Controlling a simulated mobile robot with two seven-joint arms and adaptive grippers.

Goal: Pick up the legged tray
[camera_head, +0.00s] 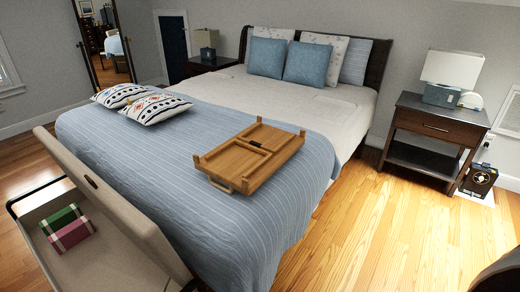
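The legged tray (235,162) is light-brown wood and lies on the blue striped bedspread near the foot of the bed, toward its right side. Its underside seems to face up, with bars and a small dark piece across the middle and short posts at the corners. A pale handle (221,186) shows at its near left end. Nothing is touching the tray except the bed under it. Neither of my grippers shows in the head view.
The bed (170,172) fills the middle, with patterned cushions (155,108) at its left. A nightstand (436,128) is at the right. Wooden floor (370,230) is clear right of the bed.

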